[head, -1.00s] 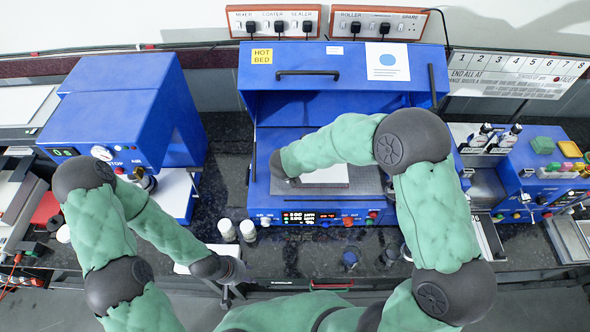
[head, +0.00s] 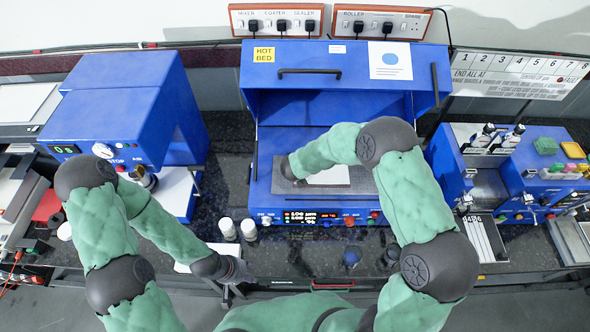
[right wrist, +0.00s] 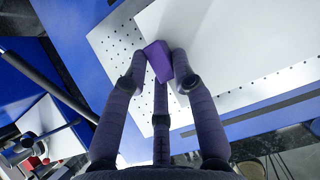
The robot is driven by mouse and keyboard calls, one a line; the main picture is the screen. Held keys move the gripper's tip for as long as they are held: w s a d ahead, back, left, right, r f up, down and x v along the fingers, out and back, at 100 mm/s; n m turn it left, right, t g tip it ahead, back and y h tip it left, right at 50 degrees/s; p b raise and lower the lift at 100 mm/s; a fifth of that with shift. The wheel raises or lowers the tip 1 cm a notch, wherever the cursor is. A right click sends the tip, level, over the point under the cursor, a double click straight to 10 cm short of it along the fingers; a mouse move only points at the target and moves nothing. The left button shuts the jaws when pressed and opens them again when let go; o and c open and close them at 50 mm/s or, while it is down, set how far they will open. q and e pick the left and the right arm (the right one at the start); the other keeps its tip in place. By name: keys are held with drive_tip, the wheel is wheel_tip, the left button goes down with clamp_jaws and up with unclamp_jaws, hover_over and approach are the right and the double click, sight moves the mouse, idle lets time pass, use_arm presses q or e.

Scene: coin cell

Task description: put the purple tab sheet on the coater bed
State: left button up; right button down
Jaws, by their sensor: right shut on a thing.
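The purple tab (right wrist: 158,60) is pinched between the fingers of my right gripper (right wrist: 159,66). A white sheet (right wrist: 210,45) extends beyond the tab over the perforated grey coater bed (right wrist: 110,45). In the head view the white sheet (head: 330,174) shows over the bed (head: 362,180), inside the blue coater under its raised lid. I cannot tell whether the sheet touches the bed. In the head view my right arm hides the tab and the right fingers. My left gripper (head: 238,270) hangs near the counter's front edge, away from the sheet; its finger opening is unclear.
The blue coater's lid (head: 340,75) stands above the bed. Two white bottles (head: 238,229) stand left of its front panel. A blue machine (head: 125,105) is on the left and another (head: 520,175) on the right. Dark counter (head: 228,170) is bare between the left machine and coater.

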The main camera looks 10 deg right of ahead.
drive_tip(key=shift+f+b, duration=0.4)
drive_tip(key=shift+b, duration=0.05)
drive_tip(key=shift+f+b, duration=0.25)
drive_tip(key=shift+b, duration=0.05)
drive_tip(key=shift+s, duration=0.1)
drive_tip(key=c, duration=1)
unclamp_jaws()
drive_tip(key=shift+c, duration=0.2)
drive_tip(key=shift+f, duration=0.1)
